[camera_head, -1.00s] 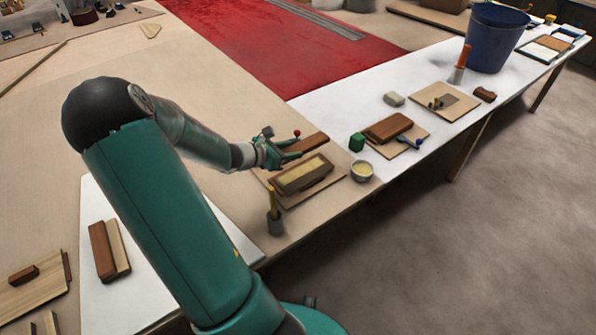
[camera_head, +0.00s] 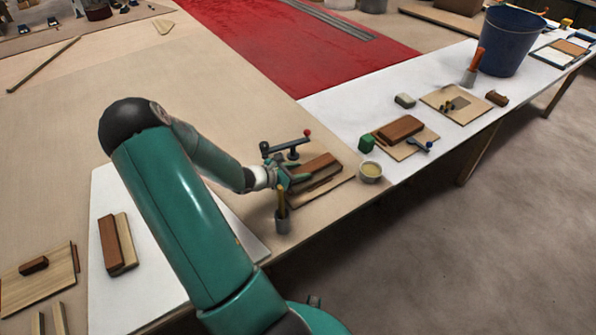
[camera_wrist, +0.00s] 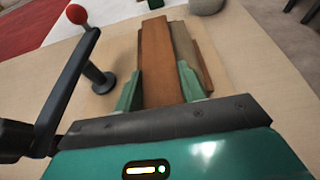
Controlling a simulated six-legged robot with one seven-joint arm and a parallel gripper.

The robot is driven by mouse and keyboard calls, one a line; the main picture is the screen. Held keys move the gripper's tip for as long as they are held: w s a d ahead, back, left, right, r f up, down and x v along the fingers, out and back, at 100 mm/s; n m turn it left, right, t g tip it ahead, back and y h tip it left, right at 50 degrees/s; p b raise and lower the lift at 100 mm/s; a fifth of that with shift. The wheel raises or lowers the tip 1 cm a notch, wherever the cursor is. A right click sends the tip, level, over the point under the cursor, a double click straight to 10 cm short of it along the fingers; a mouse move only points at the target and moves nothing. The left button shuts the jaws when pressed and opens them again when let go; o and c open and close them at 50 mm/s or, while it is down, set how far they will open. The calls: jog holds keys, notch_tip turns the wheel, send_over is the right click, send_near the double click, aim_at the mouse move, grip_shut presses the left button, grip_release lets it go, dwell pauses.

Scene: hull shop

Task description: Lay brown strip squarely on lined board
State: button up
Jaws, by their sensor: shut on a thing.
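My gripper (camera_head: 287,178) is shut on the brown strip (camera_head: 316,169), which points away from the fingers. In the wrist view the strip (camera_wrist: 156,62) lies between the two green fingertips (camera_wrist: 160,90). The lined board (camera_wrist: 187,60) is under and beside the strip; a pale band of it shows along the strip's right side. The strip looks slightly turned relative to it. In the head view the strip hides most of the board's pale top. I cannot tell whether strip and board touch.
A clamp with a red ball (camera_head: 307,133) stands just behind the strip. A cup with a yellow-handled tool (camera_head: 282,222) stands in front, and a pale bowl (camera_head: 370,172) to the right. A green cube (camera_head: 366,144) stands beyond the bowl.

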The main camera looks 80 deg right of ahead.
jog(key=o, duration=1)
jog(key=shift+r, duration=0.2)
jog(key=v, duration=1.2)
jog(key=shift+f, duration=0.1)
